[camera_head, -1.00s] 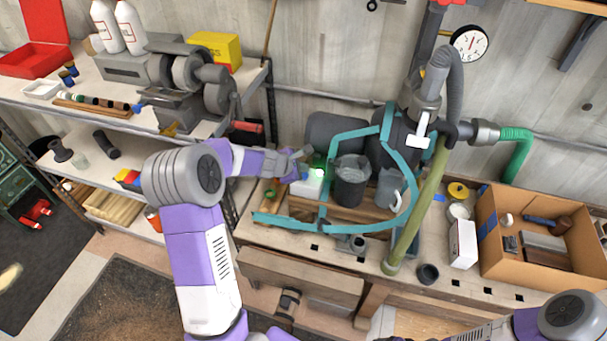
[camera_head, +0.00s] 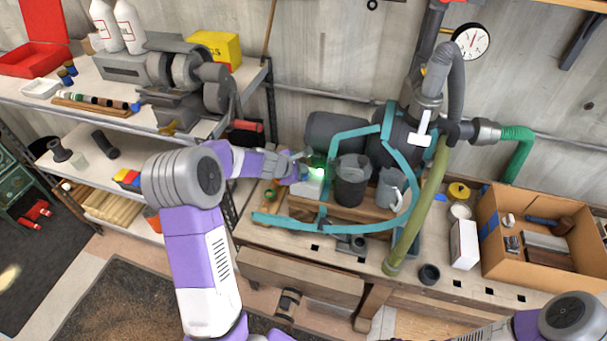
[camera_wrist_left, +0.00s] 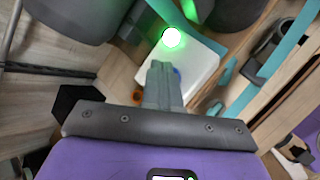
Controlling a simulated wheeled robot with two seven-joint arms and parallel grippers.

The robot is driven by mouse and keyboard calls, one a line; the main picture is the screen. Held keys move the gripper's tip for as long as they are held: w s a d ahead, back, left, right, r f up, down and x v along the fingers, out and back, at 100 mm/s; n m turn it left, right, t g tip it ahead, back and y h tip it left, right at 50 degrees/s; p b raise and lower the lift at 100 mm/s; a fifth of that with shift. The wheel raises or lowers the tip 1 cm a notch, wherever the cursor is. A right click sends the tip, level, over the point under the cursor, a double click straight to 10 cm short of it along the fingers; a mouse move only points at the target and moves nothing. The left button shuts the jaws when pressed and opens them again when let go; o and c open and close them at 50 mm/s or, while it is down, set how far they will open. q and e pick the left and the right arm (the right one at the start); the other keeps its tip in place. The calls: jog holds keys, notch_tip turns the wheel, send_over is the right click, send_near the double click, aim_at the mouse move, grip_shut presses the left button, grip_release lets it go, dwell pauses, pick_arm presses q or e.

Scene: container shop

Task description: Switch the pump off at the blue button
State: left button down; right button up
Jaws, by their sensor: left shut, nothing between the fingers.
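A white control box (camera_head: 308,188) sits on the bench inside the teal frame, with a green lamp (camera_head: 318,173) glowing on top. It also shows in the left wrist view (camera_wrist_left: 202,62), with the lamp (camera_wrist_left: 172,38) bright. The blue button (camera_wrist_left: 177,72) on this box is partly hidden by my fingers. My left gripper (camera_head: 303,157) is shut and empty, its fingertips (camera_wrist_left: 158,66) over the box beside the button. I cannot tell whether they touch it. My right gripper is out of view; part of that arm shows at lower right.
The teal frame (camera_head: 345,229) curves around the box, a dark bucket (camera_head: 350,185) and a grey jug (camera_head: 389,188). A greenish hose (camera_head: 420,210) crosses the bench. A cardboard box (camera_head: 487,225) stands to the right. Shelves with machinery (camera_head: 185,85) stand left.

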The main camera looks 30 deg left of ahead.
pick_arm(q)
jog(key=shift+f, duration=0.15)
jog(key=shift+r+p, duration=0.4)
jog(key=shift+r, duration=0.2)
notch_tip(320, 180, up, 6)
jog(key=p, duration=0.5)
dwell(0.5)
